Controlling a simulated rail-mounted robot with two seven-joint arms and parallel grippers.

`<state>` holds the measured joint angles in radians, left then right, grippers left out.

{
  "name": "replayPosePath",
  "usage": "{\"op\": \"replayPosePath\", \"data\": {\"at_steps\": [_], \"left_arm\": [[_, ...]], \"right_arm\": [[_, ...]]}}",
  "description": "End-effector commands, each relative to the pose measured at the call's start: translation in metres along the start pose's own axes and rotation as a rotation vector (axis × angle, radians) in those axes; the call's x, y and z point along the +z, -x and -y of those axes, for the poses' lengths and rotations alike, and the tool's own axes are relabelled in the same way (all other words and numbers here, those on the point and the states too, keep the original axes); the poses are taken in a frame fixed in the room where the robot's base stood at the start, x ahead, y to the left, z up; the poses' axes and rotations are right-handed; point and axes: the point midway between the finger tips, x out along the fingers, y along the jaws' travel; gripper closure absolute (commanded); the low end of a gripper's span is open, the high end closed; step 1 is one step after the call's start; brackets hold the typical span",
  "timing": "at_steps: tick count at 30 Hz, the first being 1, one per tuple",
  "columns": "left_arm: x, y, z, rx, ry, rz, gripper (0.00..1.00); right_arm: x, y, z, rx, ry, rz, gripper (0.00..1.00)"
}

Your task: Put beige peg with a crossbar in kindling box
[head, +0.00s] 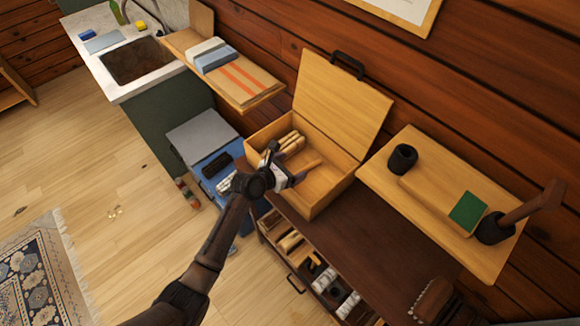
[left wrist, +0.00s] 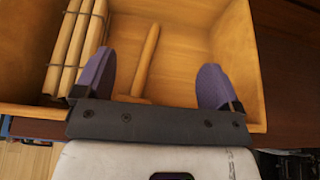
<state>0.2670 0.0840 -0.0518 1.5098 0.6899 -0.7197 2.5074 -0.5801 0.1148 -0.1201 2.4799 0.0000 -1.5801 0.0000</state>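The beige peg with a crossbar (left wrist: 146,60) lies in the kindling box (left wrist: 206,20), its crossbar end close to my left gripper. It also shows as a short stick (head: 309,166) in the head view. The kindling box (head: 334,185) is light wood with its lid up. My left gripper (head: 295,177) is over the box's near side. In the left wrist view, its two purple fingers (left wrist: 156,84) are spread wide, one on each side of the peg and clear of it. My right gripper cannot be made out.
A tied bundle of sticks (left wrist: 74,42) lies at the box's left side. The raised lid (head: 340,100) stands behind. An open drawer (head: 292,246) with several items is below. A shelf (head: 425,205) holding a dark cup (head: 402,158) is to the right.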

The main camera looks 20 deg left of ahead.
Motion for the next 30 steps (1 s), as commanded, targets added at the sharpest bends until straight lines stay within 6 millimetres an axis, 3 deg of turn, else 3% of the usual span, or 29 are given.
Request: {"op": "replayPosePath", "data": {"at_steps": [8,13,30], "left_arm": [[0.0,0.001,0.0,0.0,0.0,-0.001,0.07],[-0.001,0.012,0.0,0.001,0.001,0.001,0.07],[-0.001,0.114,0.0,0.0,-0.001,0.0,0.07]], "right_arm": [[0.0,0.0,0.0,0.0,0.0,0.0,0.57],[0.0,0.001,0.0,0.001,0.001,0.0,0.57],[0.001,0.0,-0.003,0.007,0.009,0.001,0.57]]}}
